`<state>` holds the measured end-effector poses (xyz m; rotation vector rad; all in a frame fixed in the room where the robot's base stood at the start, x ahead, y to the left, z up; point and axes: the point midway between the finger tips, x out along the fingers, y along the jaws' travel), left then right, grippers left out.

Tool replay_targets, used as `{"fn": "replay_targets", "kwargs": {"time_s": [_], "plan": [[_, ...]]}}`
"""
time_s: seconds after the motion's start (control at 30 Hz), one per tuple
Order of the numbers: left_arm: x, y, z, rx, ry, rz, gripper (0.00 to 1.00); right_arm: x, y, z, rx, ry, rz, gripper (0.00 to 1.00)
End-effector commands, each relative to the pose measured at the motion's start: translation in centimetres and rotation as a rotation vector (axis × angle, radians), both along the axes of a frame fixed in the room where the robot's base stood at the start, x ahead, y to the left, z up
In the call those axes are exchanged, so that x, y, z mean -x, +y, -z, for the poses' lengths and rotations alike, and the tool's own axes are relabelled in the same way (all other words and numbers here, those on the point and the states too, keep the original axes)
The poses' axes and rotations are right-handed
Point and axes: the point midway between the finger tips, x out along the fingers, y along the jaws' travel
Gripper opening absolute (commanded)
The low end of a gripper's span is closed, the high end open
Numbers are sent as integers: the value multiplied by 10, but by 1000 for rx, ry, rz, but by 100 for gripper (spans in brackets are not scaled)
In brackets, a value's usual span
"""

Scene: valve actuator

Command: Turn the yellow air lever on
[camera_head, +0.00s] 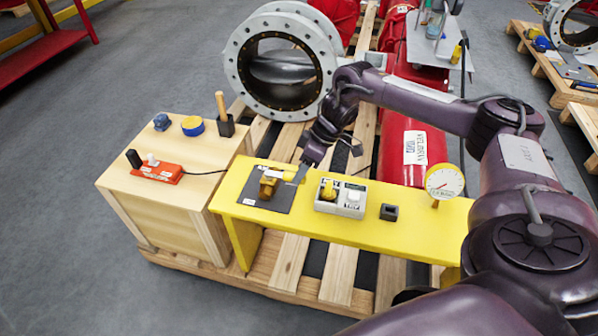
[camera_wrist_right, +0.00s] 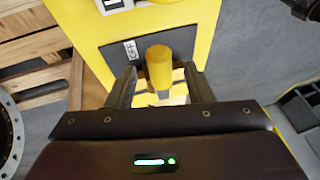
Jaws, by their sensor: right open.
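The yellow air lever (camera_head: 268,187) sits on a dark plate (camera_head: 250,196) at the left part of the yellow bench. My right gripper (camera_head: 302,172) is at the lever's right side, low over the plate. In the right wrist view, the lever's rounded yellow handle (camera_wrist_right: 159,68) stands between the two fingers of the open right gripper (camera_wrist_right: 159,82). Gaps show on both sides, and the fingers do not appear clamped on it. A label reading OFF (camera_wrist_right: 130,50) is just left of the handle there. The lever's base is partly hidden. My left gripper is out of view.
On the yellow bench (camera_head: 402,233) are a grey control box (camera_head: 341,199), a small black block (camera_head: 389,212) and a gauge (camera_head: 445,182). A wooden crate (camera_head: 200,153) at left carries a red switch block (camera_head: 157,172). A large flanged pipe (camera_head: 240,62) stands behind.

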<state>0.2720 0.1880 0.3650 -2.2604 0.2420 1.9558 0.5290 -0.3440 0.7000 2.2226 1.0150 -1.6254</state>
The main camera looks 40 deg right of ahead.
Motion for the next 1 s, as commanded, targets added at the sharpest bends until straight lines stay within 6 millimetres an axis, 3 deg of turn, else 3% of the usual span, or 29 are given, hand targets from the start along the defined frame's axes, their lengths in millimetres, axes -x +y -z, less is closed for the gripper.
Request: {"fn": "replay_targets", "kwargs": {"time_s": [0.13,0.43,0.8,1.0], "plan": [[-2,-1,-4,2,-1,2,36,-2,6,12,0,0,0,47],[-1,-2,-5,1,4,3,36,-3,7,15,-1,-1,0,47],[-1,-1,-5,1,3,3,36,-3,7,15,-1,-1,0,0],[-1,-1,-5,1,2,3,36,-3,7,14,-1,-1,0,0]]}}
